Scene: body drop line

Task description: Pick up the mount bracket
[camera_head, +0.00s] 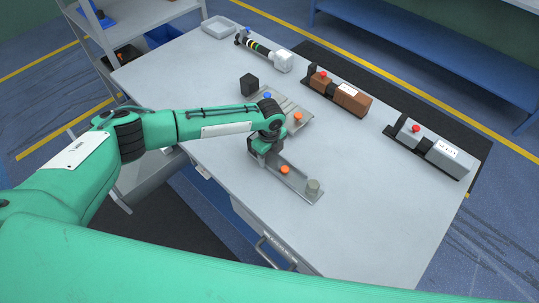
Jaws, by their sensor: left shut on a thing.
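The mount bracket, as far as I can tell, is the long flat grey plate (301,184) near the front edge of the table. It has an orange knob and a grey round post on it. My left gripper (262,157) reaches down over its far left end and is shut on it. The gripper hides that end, and I cannot tell whether the plate is clear of the table. My right gripper is not in view.
A ridged grey plate (295,106) with blue and orange knobs lies just behind my left wrist. The table's right front (370,220) is clear.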

